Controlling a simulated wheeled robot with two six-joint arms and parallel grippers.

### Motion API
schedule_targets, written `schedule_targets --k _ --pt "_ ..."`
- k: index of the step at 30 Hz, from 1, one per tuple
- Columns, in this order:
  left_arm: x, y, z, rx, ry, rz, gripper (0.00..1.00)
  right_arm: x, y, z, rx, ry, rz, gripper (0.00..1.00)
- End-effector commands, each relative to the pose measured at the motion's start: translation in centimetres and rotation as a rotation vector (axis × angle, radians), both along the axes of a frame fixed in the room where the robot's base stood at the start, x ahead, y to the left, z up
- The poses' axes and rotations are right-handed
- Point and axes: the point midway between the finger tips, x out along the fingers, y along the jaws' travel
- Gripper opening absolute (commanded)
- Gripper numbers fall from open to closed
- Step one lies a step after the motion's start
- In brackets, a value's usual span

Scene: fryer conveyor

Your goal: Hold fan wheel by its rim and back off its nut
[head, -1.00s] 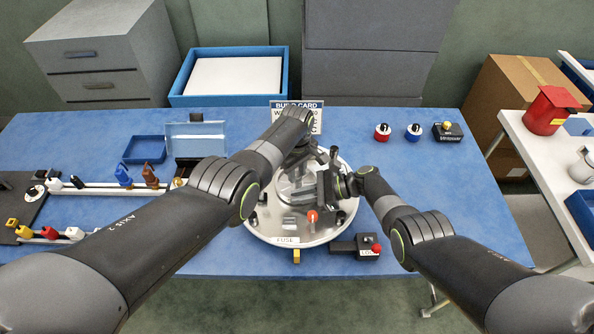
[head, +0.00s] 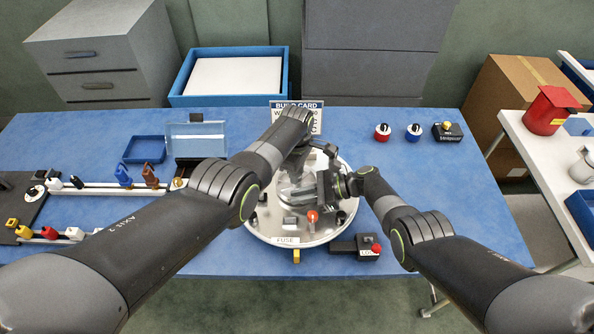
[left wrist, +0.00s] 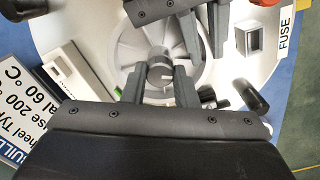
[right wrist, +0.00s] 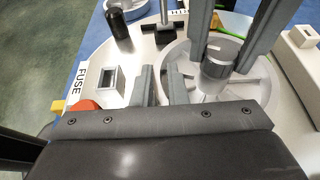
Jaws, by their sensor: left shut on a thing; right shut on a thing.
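The fan wheel (right wrist: 188,95) is a pale grey spoked disc lying on a round silver plate (left wrist: 95,25). Its nut (right wrist: 218,60), a grey ribbed cylinder with a pale mark on top, stands at the hub; the left wrist view also shows the nut (left wrist: 160,76). My left gripper (left wrist: 158,80) is shut on the nut, one finger on each side. My right gripper (right wrist: 165,85) is shut on the wheel's rim, with one finger inside and one outside. In the head view my arms hide much of the wheel.
A FUSE label (head: 286,240) and an orange-red knob (head: 312,216) sit on the plate's front. A small box with a red button (head: 368,246) stands at its front right. A build card (head: 297,106) stands behind. The blue table right of the plate is mostly clear.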

Motion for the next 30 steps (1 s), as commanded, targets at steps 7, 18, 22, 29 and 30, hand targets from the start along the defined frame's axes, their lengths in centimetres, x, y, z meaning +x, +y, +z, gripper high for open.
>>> schedule_targets --k 7,18,22,29,30 --pt "0.0 0.1 -0.1 0.002 0.002 0.0 0.31 0.0 -0.1 -0.1 -0.003 0.001 -0.003 0.0" --pt "0.0 0.0 0.0 0.0 0.001 -0.001 0.48 0.0 -0.1 -0.1 -0.003 0.002 -0.002 0.0" --pt "0.0 0.0 0.1 0.0 0.0 -0.001 0.48 0.0 -0.1 -0.1 -0.003 0.002 -0.002 0.0" --pt "0.1 -0.1 1.6 -0.002 -0.001 -0.002 0.48 0.0 -0.1 -0.1 -0.002 0.001 -0.002 0.0" --pt "0.1 -0.1 1.9 -0.002 -0.001 -0.002 0.48 0.0 -0.1 -0.1 -0.002 0.001 -0.002 0.0"
